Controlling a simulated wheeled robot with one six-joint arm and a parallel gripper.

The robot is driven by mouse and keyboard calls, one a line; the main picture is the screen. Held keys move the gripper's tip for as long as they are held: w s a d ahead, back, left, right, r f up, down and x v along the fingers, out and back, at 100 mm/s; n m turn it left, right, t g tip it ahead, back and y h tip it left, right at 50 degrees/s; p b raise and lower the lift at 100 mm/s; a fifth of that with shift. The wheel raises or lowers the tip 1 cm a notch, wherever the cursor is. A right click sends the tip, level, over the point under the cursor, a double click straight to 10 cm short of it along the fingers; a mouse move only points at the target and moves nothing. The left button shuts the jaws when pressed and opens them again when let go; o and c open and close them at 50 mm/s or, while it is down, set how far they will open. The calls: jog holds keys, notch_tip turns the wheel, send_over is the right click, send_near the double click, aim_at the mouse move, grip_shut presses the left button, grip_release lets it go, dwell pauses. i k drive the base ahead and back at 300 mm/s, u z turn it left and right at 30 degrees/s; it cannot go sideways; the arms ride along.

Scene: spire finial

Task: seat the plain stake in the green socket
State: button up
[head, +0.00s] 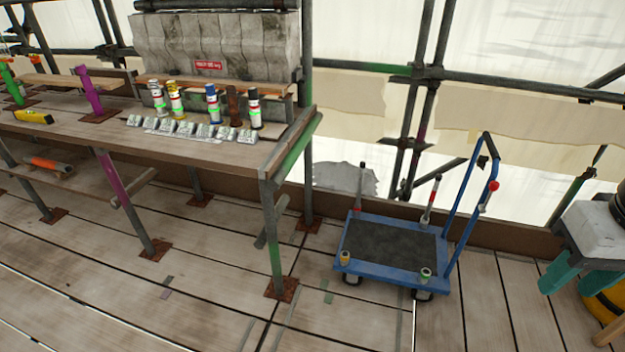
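A blue flatbed trolley (375,265) with a dark deck stands on the planks right of the bench. A short pale socket with a greenish look (425,275) is at its near right corner. A tan socket (345,258) is at its near left corner. Two upright stakes stand at the far corners, a left one (360,190) and a right one (431,200) with red and white near its middle. I cannot tell which stake is the plain one; a brown, unbanded cylinder (234,106) stands on the bench. My gripper is not in view.
The wooden bench (60,135) holds several banded cylinders, a row of small grey blocks (190,128), a purple post (90,92) and a yellow tool (33,117). The near planks are mostly clear.

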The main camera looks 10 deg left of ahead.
aim_at(408, 253)
jog(key=u, duration=0.2)
jog(key=i, duration=1.55)
